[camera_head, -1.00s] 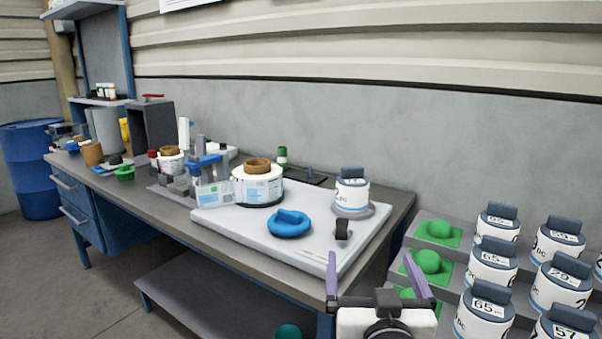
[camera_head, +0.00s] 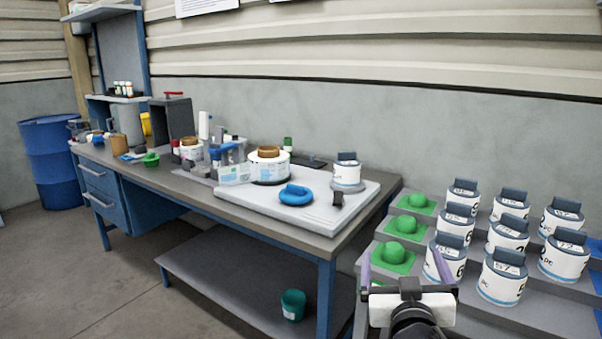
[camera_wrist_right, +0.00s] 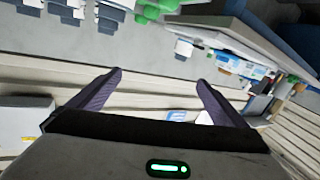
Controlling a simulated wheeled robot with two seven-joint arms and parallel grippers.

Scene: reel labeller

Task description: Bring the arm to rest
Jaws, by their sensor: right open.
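My right gripper (camera_head: 405,268) is at the bottom of the head view, in front of the stepped rack and right of the workbench. Its two purple fingers are spread apart with nothing between them. The right wrist view also shows the fingers (camera_wrist_right: 160,92) apart and empty, with the wall and bench tilted beyond them. It touches nothing that I can make out. My left gripper is not in view.
The rack (camera_head: 480,290) carries several white canisters and green pieces. A green bin (camera_head: 293,305) stands on the lower shelf.

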